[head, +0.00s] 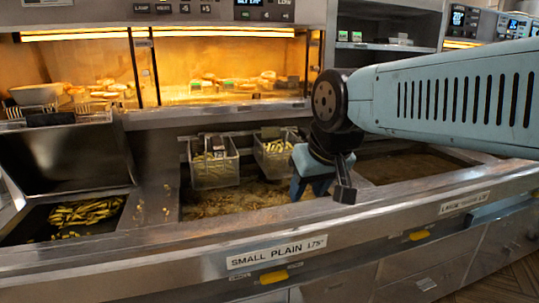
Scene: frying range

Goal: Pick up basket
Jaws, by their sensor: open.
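Two wire baskets with pale fries in them sit side by side at the back of the middle fryer vat. The left basket (215,172) shows whole, with a dark handle piece at its top. The right basket (268,162) is partly hidden by my gripper at its right side. My gripper (318,190) is open and points down over the vat's right part, in front and to the right of the right basket. I see nothing between its fingers. I cannot tell whether it touches that basket.
The middle vat (235,205) holds brownish oil. A steel tray (85,212) with loose fries lies at the left, below a dark hood. Another vat (405,166) lies right. A lit warming shelf (220,100) with food runs behind. The front ledge (130,262) bears a "SMALL PLAIN" label.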

